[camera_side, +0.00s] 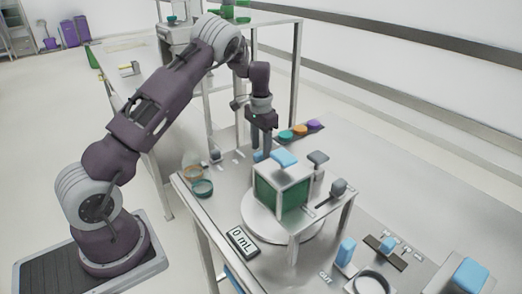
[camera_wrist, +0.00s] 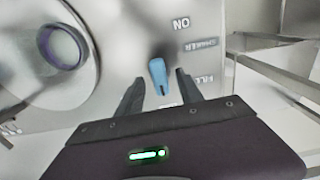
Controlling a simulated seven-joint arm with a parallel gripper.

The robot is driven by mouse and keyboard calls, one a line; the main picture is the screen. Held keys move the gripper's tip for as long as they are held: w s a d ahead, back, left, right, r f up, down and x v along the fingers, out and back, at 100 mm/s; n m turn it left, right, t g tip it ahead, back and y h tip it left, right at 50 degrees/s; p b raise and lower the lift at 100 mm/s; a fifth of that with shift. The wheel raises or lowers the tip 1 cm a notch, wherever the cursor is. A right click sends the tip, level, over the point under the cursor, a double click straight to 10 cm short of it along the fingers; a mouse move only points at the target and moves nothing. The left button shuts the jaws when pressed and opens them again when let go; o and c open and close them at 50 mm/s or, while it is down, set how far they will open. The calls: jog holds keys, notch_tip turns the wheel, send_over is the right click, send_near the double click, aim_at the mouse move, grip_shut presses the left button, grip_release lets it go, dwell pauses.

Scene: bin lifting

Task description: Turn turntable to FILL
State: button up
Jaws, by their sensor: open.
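In the side view the turntable (camera_side: 255,231) is a pale round disc on the bench. A box with green panels and a pale frame (camera_side: 281,190) stands on it, with a blue block on top. My gripper (camera_side: 262,153) points down behind the box, jaws open. In the wrist view my gripper (camera_wrist: 160,82) has its two dark fingers on either side of a small blue handle (camera_wrist: 158,72), apart from it at the sides.
A 0 mL display (camera_side: 243,241) lies at the bench's front left. A blue block (camera_side: 346,250) stands near the OUT label. A round port (camera_wrist: 63,46) shows at left in the wrist view.

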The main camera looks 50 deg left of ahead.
jog(key=shift+f, duration=0.85)
grip_shut()
jog(key=shift+n, duration=0.3)
jog(key=n, duration=0.6)
jog(key=shift+r, duration=0.1)
jog(key=n, duration=0.6)
jog(key=shift+n, duration=0.3)
grip_release()
